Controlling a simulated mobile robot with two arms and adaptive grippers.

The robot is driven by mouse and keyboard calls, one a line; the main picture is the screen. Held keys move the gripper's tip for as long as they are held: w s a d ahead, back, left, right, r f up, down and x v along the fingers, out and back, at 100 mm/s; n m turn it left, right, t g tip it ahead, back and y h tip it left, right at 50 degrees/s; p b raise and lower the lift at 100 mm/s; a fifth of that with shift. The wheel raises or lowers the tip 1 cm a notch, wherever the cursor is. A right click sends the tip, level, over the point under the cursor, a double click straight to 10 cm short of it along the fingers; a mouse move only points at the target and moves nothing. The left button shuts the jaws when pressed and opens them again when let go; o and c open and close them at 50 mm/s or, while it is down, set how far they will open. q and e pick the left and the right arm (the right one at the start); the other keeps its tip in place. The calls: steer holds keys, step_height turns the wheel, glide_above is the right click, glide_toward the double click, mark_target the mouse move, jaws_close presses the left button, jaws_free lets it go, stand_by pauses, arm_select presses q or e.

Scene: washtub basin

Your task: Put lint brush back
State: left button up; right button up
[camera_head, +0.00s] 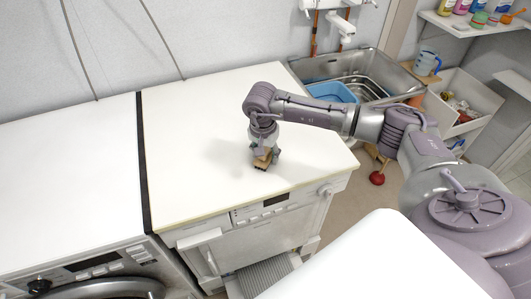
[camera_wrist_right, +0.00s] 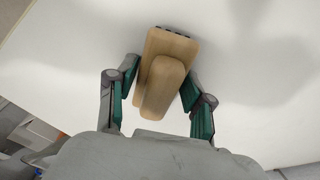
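The lint brush (camera_head: 262,164) is a small wooden block over the front right part of the white worktop (camera_head: 215,130). In the right wrist view the brush (camera_wrist_right: 163,85) shows a light wooden back with a rounded handle piece and dark bits at its far edge. My right gripper (camera_head: 265,155) points down at the brush. Its green-padded fingers (camera_wrist_right: 160,85) stand on either side of it, very close; whether both press on it is unclear. I cannot tell whether the brush rests on the worktop or is just above it. My left gripper is not in view.
The worktop around the brush is bare. A metal sink (camera_head: 395,75) with a blue basin (camera_head: 332,92) is at the back right. A white shelf (camera_head: 470,28) with bottles and a white bin (camera_head: 462,100) stand further right. A red plunger (camera_head: 377,178) is on the floor.

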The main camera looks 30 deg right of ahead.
steer(key=shift+o, duration=1)
steer(key=shift+r, duration=0.2)
step_height(320, 180, up, 12)
steer(key=a+b, duration=0.1)
steer(key=shift+s+b, duration=0.35)
steer(key=shift+b, duration=0.05)
steer(key=shift+a, duration=0.15)
